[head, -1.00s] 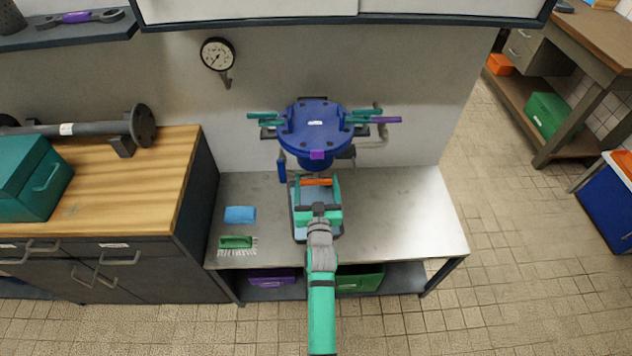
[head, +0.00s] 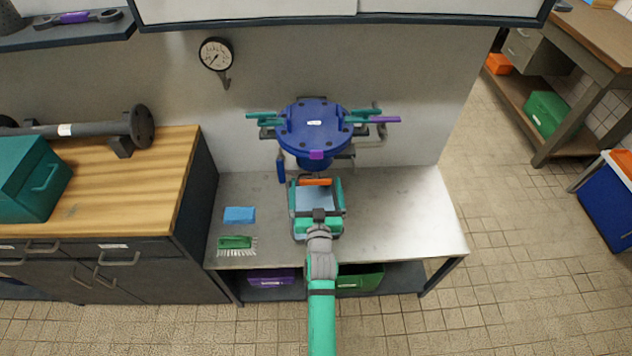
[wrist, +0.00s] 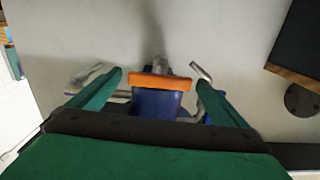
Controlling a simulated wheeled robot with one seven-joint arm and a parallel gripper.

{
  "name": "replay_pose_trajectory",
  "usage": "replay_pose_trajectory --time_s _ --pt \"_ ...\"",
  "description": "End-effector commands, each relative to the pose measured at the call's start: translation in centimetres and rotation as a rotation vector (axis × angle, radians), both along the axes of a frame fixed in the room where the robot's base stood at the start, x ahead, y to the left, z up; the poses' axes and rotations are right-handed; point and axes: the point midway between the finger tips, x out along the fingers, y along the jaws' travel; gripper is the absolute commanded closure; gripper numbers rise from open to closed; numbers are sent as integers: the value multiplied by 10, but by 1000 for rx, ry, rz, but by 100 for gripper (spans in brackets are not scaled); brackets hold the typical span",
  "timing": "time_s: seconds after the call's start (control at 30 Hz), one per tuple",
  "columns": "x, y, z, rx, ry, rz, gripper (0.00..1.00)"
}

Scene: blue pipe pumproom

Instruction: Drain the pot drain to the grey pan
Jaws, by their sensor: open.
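The pot is a blue flanged vessel (head: 314,128) at the back of the steel bench, with teal and one purple handle around its lid. An orange bar (head: 316,182), seemingly the drain's handle, shows below its front. It also shows in the wrist view (wrist: 160,82) in front of a blue body. My gripper (head: 317,186) is open, its teal fingers on either side of the orange bar with gaps visible in the wrist view. A grey-blue surface with a dark rim (head: 318,200), probably the grey pan, shows between the fingers; my gripper hides most of it.
A blue sponge (head: 239,215) and a green brush (head: 236,243) lie left on the steel bench (head: 405,215), whose right side is clear. A purple bin (head: 271,279) and a green bin (head: 362,280) sit on the shelf below. A wooden cabinet (head: 130,190) borders the left.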

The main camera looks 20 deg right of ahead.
Motion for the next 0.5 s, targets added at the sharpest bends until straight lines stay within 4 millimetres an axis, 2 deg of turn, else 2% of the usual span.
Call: replay_pose_trajectory --time_s 0.3,0.5 --pt "-55 14 -1 1 2 -2 3" --pt "-76 20 0 1 1 -3 3"
